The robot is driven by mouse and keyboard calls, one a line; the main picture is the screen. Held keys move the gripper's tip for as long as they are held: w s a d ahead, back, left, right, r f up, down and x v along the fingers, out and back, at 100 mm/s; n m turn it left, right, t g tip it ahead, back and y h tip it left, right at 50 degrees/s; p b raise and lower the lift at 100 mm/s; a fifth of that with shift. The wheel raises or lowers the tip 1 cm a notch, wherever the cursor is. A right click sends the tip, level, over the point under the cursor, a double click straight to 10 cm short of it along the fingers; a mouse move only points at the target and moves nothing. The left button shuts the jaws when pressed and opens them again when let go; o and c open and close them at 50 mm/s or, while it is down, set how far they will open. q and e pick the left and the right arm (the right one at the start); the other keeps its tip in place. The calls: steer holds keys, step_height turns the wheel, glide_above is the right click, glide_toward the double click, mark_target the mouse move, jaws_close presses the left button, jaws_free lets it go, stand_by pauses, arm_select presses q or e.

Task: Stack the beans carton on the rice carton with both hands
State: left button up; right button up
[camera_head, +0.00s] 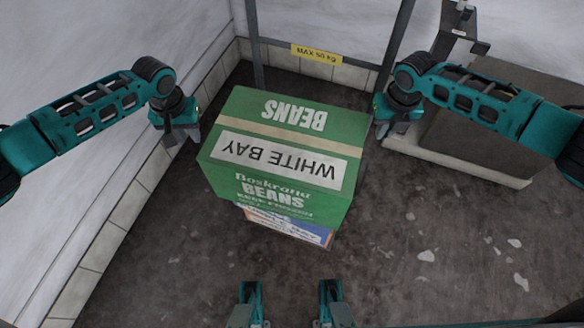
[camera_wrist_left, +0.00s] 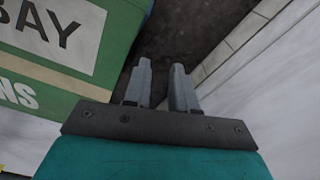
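The green beans carton (camera_head: 262,130), with a white label band, is in the middle of the head view. A second carton with a blue and orange print, likely the rice carton (camera_head: 290,229), shows below its front edge and is mostly hidden. The beans carton appears to rest on it; the contact is hidden. My left gripper (camera_head: 178,136) is beside the beans carton's left side, apart from it. In the left wrist view its fingers (camera_wrist_left: 162,85) have an empty gap between them, with the beans carton (camera_wrist_left: 60,60) to their left. My right gripper (camera_head: 386,130) is close by the carton's right side; I cannot tell whether it touches.
White walls stand at the left and back, with a yellow sign (camera_head: 316,53) on the back rail. A dark box on a pale base (camera_head: 470,160) stands at the right. The dark floor (camera_head: 430,235) is clear at front right.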

steer(key=shift+o, duration=1.3)
arm_select(q)
steer(key=shift+r, duration=0.1)
step_height(320, 180, up, 12)
steer(key=shift+s, duration=0.45)
arm_select(e)
step_height(320, 180, up, 12)
steer(key=shift+s, duration=0.45)
